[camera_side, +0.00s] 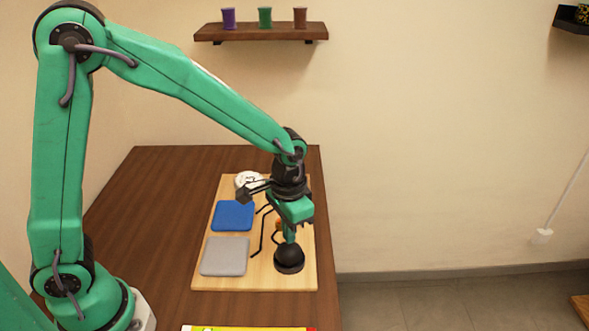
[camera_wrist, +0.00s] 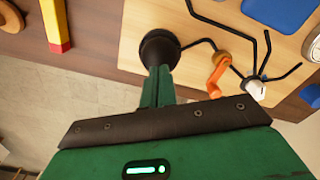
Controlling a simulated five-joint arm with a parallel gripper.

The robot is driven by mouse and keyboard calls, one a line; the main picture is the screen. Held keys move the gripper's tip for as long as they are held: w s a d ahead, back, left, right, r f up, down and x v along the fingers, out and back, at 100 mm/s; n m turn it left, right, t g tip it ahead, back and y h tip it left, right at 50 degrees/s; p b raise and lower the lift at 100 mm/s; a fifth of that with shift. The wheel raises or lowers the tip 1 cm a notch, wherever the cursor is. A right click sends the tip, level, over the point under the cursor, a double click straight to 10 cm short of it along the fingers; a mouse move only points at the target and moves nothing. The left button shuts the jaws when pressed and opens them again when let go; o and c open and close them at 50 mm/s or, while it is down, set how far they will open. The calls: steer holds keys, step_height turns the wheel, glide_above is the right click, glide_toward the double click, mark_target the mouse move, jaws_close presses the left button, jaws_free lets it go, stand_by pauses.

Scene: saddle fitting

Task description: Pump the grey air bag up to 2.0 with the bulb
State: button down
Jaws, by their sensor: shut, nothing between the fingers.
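The grey air bag (camera_side: 225,257) lies flat-looking on the light wooden board, at its front left in the side view. The black bulb (camera_side: 289,261) sits at the board's front right and also shows in the wrist view (camera_wrist: 158,50). My gripper (camera_side: 289,239) points down with its shut fingers at the top of the bulb; they appear to touch it, and nothing is between them. A white round dial (camera_side: 248,181) is at the back of the board, partly hidden by my wrist; its reading is too small to tell. An orange lever (camera_wrist: 217,76) stands by the black tubes.
A blue pad (camera_side: 233,216) lies behind the grey bag. Black tubes (camera_side: 262,237) run between the pads and bulb. A white fitting (camera_wrist: 256,89) joins tubes beyond the lever. A yellow and red bar (camera_side: 250,328) lies at the front. Bare table (camera_side: 150,230) is free on the left.

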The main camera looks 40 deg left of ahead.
mark_target(289, 246)
steer(key=shift+f, duration=0.35)
steer(key=shift+f, duration=0.35)
steer(key=shift+f, duration=1)
steer(key=shift+r, duration=1.7)
steer(key=shift+r, duration=0.15)
steer(key=shift+r, duration=2.4)
